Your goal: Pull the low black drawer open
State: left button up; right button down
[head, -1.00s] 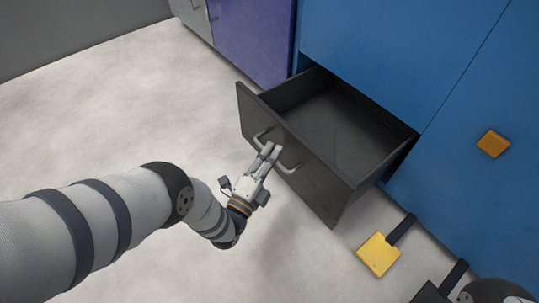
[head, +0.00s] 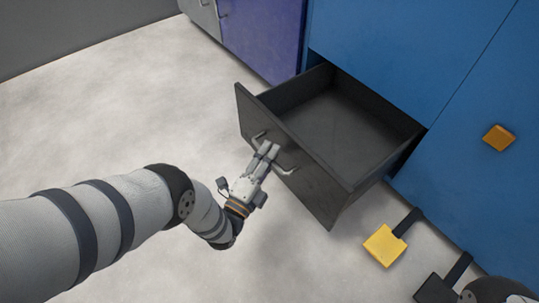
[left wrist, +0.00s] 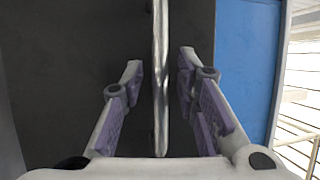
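The low black drawer (head: 345,125) stands well out of the blue cabinet, and its empty inside shows. Its front panel (head: 315,188) carries a bar handle (head: 288,170). My left gripper (head: 266,152) is at this handle. In the left wrist view the handle (left wrist: 160,80) runs between the two fingers of my left gripper (left wrist: 160,80), with a visible gap on each side. The fingers are apart, around the bar but not clamped on it. The middle of the handle is hidden by the fingers in the head view. My right gripper is not in view.
The blue cabinet (head: 400,45) fills the upper right and has an orange knob (head: 499,137). A yellow pedal-like block (head: 385,245) and a black one (head: 436,288) stick out low at the right. A purple cabinet (head: 262,35) is further left. The pale floor (head: 110,110) at left is clear.

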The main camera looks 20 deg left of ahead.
pick_arm(q)
jog(key=shift+s, duration=0.1)
jog(key=v, duration=1.2)
